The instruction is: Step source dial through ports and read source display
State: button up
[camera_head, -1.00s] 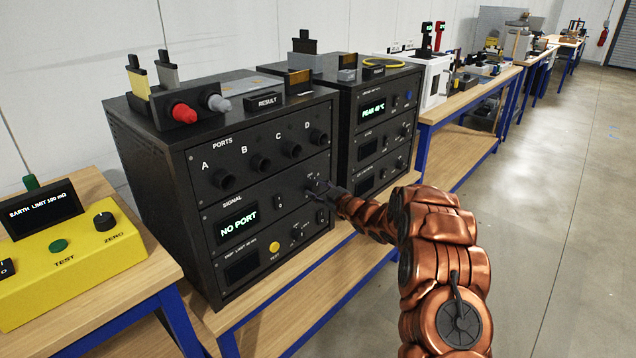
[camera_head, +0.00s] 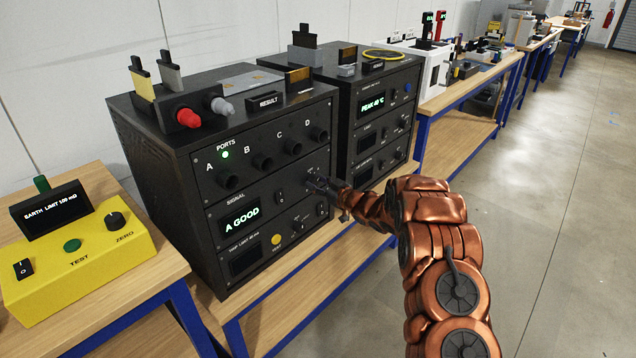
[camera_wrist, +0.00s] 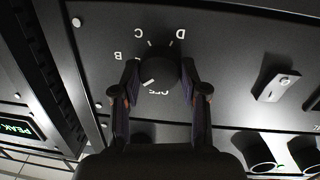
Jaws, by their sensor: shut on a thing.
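The source dial (camera_wrist: 165,62) is a black round knob with OFF, B, C and D printed around it in the wrist view; the A mark is hidden, apparently by a finger. My gripper (camera_wrist: 160,76) is shut on the dial, one finger on each side. In the head view my gripper (camera_head: 322,184) is at the right of the black source unit's front. The signal display (camera_head: 241,219) reads "A GOOD" in pale green. A green light (camera_head: 225,155) glows above port A (camera_head: 227,181); no such light shows above B, C or D.
A yellow earth tester (camera_head: 80,255) stands on the left bench. A second black unit (camera_head: 383,125) reading "PEAK 40 °C" stands just right of the source unit. A toggle switch (camera_wrist: 277,87) sits near the dial. Open floor (camera_head: 560,200) lies to the right.

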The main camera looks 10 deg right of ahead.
jog(key=o, duration=1.1)
jog(key=shift+o, duration=0.2)
jog(key=v, duration=1.2)
jog(key=shift+f, duration=0.1)
